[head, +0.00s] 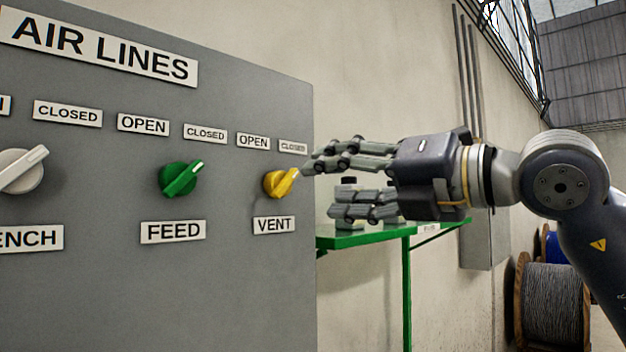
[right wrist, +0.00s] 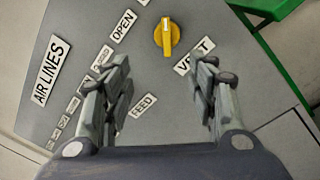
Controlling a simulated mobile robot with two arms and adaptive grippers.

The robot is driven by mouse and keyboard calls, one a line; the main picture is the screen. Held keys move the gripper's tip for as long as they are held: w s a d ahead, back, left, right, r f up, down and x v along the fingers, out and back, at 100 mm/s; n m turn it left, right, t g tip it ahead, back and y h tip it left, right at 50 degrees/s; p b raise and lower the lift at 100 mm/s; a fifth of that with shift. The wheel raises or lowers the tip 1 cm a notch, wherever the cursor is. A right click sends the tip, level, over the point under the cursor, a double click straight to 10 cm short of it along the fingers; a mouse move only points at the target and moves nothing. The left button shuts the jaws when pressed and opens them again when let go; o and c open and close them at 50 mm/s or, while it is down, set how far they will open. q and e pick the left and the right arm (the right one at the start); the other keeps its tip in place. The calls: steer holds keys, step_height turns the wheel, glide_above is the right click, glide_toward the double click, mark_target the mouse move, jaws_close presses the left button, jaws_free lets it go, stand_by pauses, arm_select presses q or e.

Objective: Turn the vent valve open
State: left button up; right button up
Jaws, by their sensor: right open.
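The yellow vent valve (head: 281,183) is a knob on the grey AIR LINES panel (head: 120,280), above the VENT label (head: 274,225). Its pointer tilts up and right, toward the CLOSED label (head: 293,147) and away from the OPEN label (head: 253,142). My right gripper (head: 320,190) is open and empty, just right of the knob. In the right wrist view the vent valve (right wrist: 167,36) lies ahead of the spread fingers of my right gripper (right wrist: 164,75), with nothing between them. I cannot tell whether a fingertip touches the knob in the head view. My left gripper is not in view.
The green feed valve (head: 180,179) and a white valve (head: 20,170) sit left of the vent valve. A green shelf (head: 350,238) stands right of the panel, behind and below my right gripper. Cable spools (head: 553,300) stand at lower right.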

mark_target(290, 181)
steer(key=shift+m+t+h, duration=0.4)
steer(key=shift+h, duration=0.1)
steer(key=p+x, duration=0.2)
steer(key=x, duration=0.1)
steer(key=p+x, duration=0.1)
steer(key=x, duration=0.2)
steer(key=w+d+r+p+x, duration=0.1)
steer(key=p+x, duration=0.1)
steer(key=x, duration=0.1)
steer(key=shift+r+p, duration=0.1)
steer(key=shift+p, duration=0.2)
steer(key=shift+w+a, duration=0.3)
steer(key=shift+w, duration=0.05)
steer(key=shift+s+d, duration=0.15)
jaws_close()
